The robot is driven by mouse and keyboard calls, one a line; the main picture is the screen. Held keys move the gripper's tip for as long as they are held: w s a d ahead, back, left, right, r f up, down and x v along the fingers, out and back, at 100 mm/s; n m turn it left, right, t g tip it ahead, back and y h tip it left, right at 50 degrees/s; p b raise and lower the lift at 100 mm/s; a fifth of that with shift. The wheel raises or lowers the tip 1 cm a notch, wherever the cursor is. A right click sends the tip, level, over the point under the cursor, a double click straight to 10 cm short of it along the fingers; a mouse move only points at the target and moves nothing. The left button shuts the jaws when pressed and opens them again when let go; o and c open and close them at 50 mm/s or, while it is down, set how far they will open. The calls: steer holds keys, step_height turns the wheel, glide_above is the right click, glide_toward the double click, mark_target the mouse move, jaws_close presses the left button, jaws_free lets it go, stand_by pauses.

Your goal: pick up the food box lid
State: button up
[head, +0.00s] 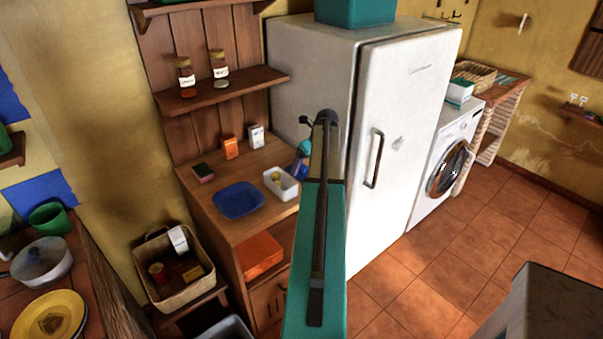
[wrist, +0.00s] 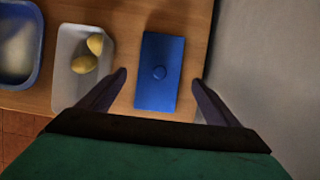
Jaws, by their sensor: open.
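The blue rectangular food box lid (wrist: 160,98), with a round knob in its middle, shows in the wrist view on the wooden counter. My gripper (wrist: 160,78) is open and empty, with one finger on each side of the lid in that view. I cannot tell its height above the lid, and no contact shows. In the head view a small blue patch (head: 297,171) shows beside my arm, likely part of the lid.
A white dish with yellow food (wrist: 64,84) is left of the lid, close to my left finger in the wrist view. A blue dish (head: 238,200) sits farther left. The white fridge (head: 391,150) stands right of the counter.

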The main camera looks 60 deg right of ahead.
mark_target(305, 169)
steer(key=shift+p+x, duration=0.6)
steer(key=shift+x, duration=1.1)
steer(key=shift+a, duration=0.1)
steer(key=c, duration=1.1)
